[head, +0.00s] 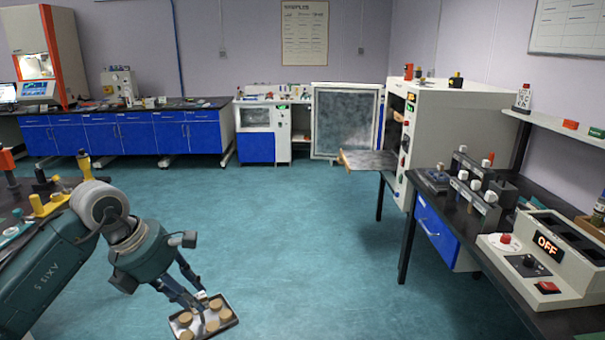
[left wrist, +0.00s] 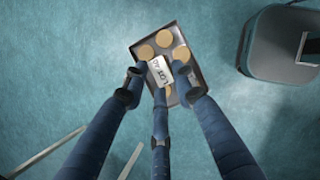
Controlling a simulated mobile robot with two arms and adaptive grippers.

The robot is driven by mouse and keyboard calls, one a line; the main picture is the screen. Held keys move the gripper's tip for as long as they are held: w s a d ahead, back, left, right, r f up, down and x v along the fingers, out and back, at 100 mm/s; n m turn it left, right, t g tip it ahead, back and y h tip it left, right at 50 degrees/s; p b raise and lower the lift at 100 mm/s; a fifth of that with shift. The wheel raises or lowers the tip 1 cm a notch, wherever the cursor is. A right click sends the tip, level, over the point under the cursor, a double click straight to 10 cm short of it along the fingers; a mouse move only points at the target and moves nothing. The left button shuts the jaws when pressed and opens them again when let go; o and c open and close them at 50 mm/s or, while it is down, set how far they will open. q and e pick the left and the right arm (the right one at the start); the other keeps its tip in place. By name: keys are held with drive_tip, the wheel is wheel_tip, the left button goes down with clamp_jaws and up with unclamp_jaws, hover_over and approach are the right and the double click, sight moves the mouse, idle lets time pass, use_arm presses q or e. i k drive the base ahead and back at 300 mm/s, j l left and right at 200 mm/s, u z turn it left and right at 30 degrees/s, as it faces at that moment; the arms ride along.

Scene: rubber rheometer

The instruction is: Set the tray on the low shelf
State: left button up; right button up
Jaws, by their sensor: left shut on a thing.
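A small dark-rimmed metal tray (head: 199,322) with several round tan discs hangs over the floor at the bottom of the head view. My left gripper (head: 203,297) is shut on its near edge. In the left wrist view, the fingers of the left gripper (left wrist: 162,88) close on the tray (left wrist: 165,51) beside a white lot label (left wrist: 160,68). Part of the tray is hidden by the fingers. A flat grey shelf (head: 368,160) juts out from the open front of the white oven (head: 450,115); I cannot tell whether it is the low shelf. My right gripper is out of view.
A dark bench (head: 465,245) with instruments and an OFF control box (head: 545,250) stands at right. Blue cabinets (head: 120,135) line the back left. An open door (head: 346,120) stands beside the oven. The teal floor (head: 310,230) between is clear.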

sight(355, 155)
drive_tip(key=i+l, duration=0.15)
drive_tip(key=i, duration=0.6)
drive_tip(key=i+l, duration=0.2)
drive_tip(key=i, duration=0.5)
drive_tip(key=i+l+z, duration=0.1)
drive_tip(key=i, duration=0.65)
drive_tip(key=i+z, duration=0.15)
drive_tip(key=i, duration=0.6)
drive_tip(key=i+j+z, duration=0.15)
drive_tip(key=i, duration=0.55)
drive_tip(key=i+j+z, duration=0.15)
drive_tip(key=i, duration=0.6)
drive_tip(key=i+z, duration=0.35)
drive_tip(key=i, duration=0.25)
drive_tip(key=i+z, duration=0.3)
drive_tip(key=i, duration=0.25)
